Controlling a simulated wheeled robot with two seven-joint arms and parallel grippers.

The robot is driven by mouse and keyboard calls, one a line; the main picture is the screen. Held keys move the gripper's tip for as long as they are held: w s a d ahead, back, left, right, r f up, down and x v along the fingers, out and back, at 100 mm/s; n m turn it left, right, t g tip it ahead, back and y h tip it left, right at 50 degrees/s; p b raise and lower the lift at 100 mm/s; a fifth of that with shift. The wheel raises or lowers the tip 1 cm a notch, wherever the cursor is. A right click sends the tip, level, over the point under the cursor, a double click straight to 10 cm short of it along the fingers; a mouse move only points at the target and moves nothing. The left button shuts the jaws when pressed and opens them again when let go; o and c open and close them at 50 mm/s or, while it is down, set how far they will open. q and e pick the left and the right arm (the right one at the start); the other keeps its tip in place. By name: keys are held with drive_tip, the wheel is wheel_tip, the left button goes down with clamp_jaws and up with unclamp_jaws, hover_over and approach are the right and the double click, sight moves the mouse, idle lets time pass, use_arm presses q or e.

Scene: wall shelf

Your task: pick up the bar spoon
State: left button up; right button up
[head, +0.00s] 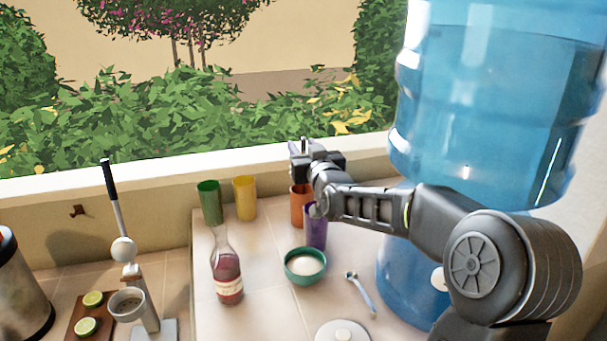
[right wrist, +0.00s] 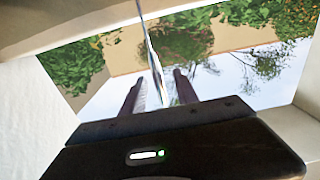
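In the right wrist view a thin silvery stem, which looks like the bar spoon (right wrist: 153,55), runs from the top edge down between my two fingers. It widens near the fingertips. My right gripper (right wrist: 159,75) has a finger on each side of it, with a small gap showing on both sides; no contact is clear. In the head view my right gripper (head: 299,147) is above the orange cup (head: 299,207), near the wall ledge. I cannot make out the spoon there, nor whether its lower end is in the cup. My left gripper is not in view.
A purple cup (head: 316,235) stands below my right forearm. Green (head: 209,203) and yellow (head: 245,198) cups stand left. A bottle (head: 227,275), a green bowl (head: 305,267) and a small blue-handled spoon (head: 361,292) are nearer. A large blue water jug (head: 490,110) stands at right.

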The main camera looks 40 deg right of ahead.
idle(0.5)
clamp_jaws()
idle(1.3)
